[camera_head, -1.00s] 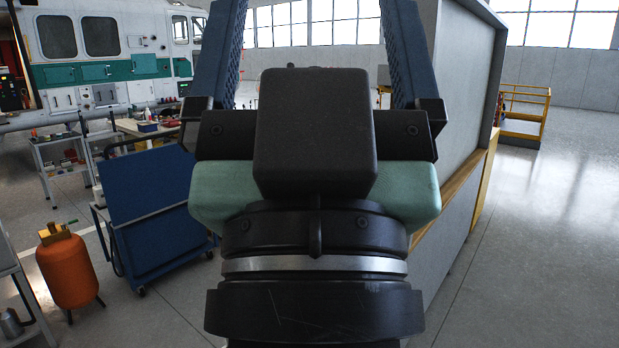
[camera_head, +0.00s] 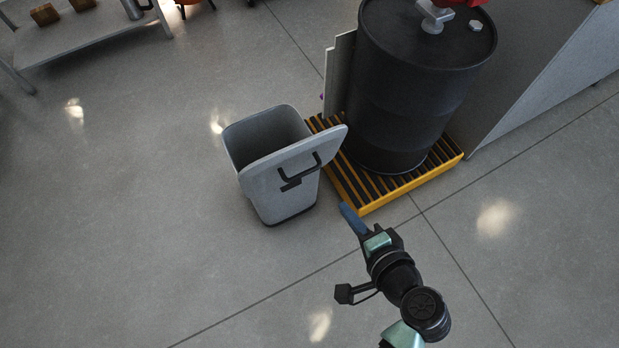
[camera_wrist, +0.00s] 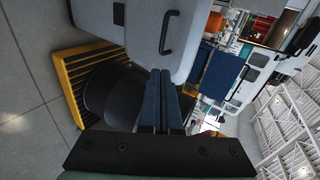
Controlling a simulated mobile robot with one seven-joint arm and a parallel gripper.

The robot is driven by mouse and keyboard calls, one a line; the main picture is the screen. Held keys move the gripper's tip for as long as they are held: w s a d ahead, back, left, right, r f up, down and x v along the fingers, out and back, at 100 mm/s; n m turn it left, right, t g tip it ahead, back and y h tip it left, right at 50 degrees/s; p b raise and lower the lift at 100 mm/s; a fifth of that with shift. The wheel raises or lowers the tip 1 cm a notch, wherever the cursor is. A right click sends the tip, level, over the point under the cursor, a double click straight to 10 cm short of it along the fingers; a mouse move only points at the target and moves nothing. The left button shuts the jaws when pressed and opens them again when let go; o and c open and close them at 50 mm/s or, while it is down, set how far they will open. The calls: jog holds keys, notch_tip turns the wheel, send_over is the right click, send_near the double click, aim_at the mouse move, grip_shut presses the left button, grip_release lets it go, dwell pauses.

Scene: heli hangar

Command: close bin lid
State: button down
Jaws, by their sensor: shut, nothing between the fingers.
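A grey bin (camera_head: 270,197) stands upright on the floor. Its opening shows, with the inside dark. The bin's grey lid (camera_head: 262,182) is open, tilted out on the side toward my gripper, with a black handle (camera_head: 305,172) on its outer face. The lid (camera_wrist: 142,45) and its handle (camera_wrist: 167,32) also show close up at the top of the wrist view. My gripper (camera_head: 344,207) is shut and empty, just to the lower right of the lid in the head view. Its closed blue fingers (camera_wrist: 161,72) point toward the lid, with no contact clearly visible.
A black drum (camera_head: 405,100) stands on a yellow slatted pallet (camera_head: 405,193) close right of the bin. A grey cabinet or panel (camera_head: 540,75) is behind it. A metal shelf (camera_head: 90,38) is at upper left. The floor left of the bin is clear.

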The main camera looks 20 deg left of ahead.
jog(key=s+a+b+x, duration=0.1)
jog(key=s+b+x, duration=0.1)
jog(key=x, duration=1.1)
jog(key=shift+w+a+f+m+b, duration=0.25)
jog(key=shift+a+f+m+b, duration=0.1)
jog(key=shift+a+b, duration=0.2)
